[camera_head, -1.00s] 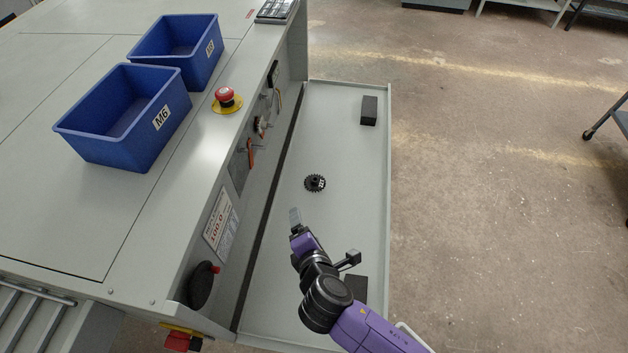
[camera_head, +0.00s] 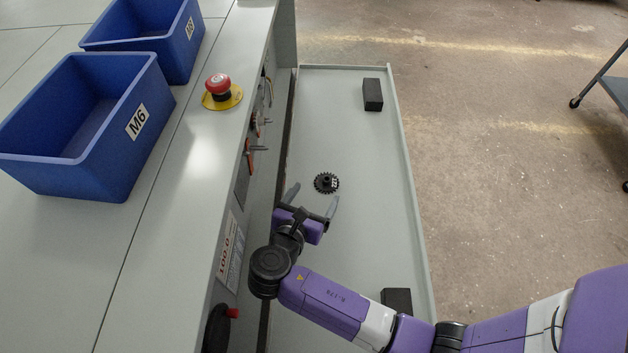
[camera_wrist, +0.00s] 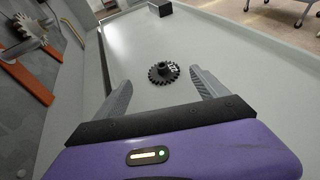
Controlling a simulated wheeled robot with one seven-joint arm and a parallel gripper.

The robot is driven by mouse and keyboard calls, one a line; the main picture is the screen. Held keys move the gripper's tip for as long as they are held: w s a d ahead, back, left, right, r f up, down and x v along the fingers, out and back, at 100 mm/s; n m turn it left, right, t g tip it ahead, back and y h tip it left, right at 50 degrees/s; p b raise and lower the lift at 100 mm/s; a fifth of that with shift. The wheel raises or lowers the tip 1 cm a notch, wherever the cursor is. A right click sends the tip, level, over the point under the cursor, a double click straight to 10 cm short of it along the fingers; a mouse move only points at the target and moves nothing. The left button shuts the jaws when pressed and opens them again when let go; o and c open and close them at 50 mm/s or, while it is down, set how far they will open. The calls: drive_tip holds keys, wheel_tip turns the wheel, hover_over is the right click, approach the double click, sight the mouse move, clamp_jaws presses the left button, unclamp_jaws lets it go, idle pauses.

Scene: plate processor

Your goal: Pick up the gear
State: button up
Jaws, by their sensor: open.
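The black toothed gear (camera_head: 327,183) lies flat on the pale grey tray shelf (camera_head: 350,230) beside the machine. My gripper (camera_head: 313,193) is open, with its two grey fingers spread apart, just short of the gear in the head view. In the wrist view, the gear (camera_wrist: 164,73) sits beyond and between the open fingertips of my gripper (camera_wrist: 160,80). Nothing is between the fingers' pads. A raised hub shows in the middle of the gear.
Two black blocks lie on the shelf, one at the far end (camera_head: 373,95) and one near the front (camera_head: 397,300). The shelf has a raised rim. The machine's side wall, with an orange-handled lever (camera_head: 255,149), stands close on the left. Blue bins (camera_head: 150,165) and a red button (camera_head: 218,84) sit on top.

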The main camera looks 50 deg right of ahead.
sight(325, 183)
drive_tip(key=shift+w+d+f, duration=0.1)
drive_tip(key=shift+w+f, duration=0.1)
drive_tip(key=shift+f, duration=0.05)
drive_tip(key=shift+x, duration=0.8)
drive_tip(key=shift+s+x, duration=0.15)
drive_tip(key=shift+x, duration=1.35)
drive_tip(key=shift+s+x, duration=0.15)
drive_tip(key=shift+x, duration=1.3)
drive_tip(key=shift+f, duration=0.15)
drive_tip(key=c, duration=1.4)
